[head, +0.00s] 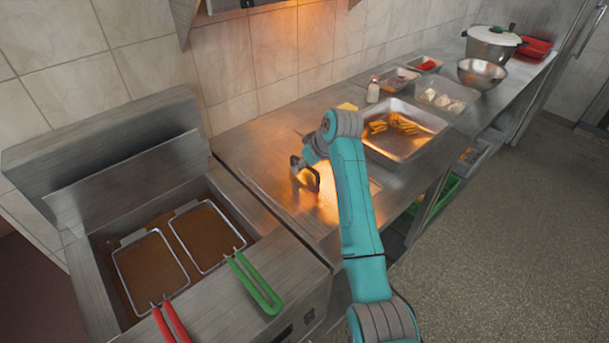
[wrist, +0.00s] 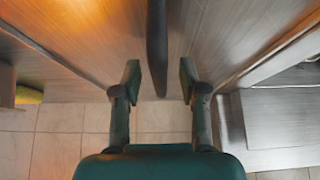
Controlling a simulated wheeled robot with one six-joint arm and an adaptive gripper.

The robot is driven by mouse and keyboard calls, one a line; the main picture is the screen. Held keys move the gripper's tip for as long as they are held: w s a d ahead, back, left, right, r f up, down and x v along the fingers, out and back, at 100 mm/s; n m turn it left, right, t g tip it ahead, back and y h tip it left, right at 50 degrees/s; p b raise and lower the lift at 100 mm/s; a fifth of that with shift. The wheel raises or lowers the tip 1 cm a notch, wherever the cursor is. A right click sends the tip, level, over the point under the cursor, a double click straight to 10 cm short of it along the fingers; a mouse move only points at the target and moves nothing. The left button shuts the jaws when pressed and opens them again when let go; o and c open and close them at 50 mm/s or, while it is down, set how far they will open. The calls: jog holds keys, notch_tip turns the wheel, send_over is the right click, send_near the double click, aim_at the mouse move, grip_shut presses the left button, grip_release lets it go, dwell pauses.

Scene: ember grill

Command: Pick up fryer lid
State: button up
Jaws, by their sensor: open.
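The fryer lid (head: 328,206) appears as a flat brushed-steel plate lying on the counter beside the fryer, with warm light glaring on it. In the wrist view the lid (wrist: 210,45) spreads ahead of my gripper, and its dark bar handle (wrist: 157,45) stands along the middle. My gripper (head: 306,174) is low over the lid. In the wrist view its two fingers (wrist: 159,80) are apart, one on each side of the handle's line, with a gap to both sides. Whether the fingertips reach down around the handle is hard to tell. My arm hides part of the lid in the head view.
The fryer at left holds two baskets (head: 152,268) with a red handle (head: 170,325) and a green handle (head: 255,285). A steel tray (head: 405,150) of fries, a shaker (head: 373,90), bowls and a pot (head: 492,45) stand further along. A tiled wall runs behind.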

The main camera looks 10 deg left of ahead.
grip_shut()
jog(key=shift+r, duration=0.15)
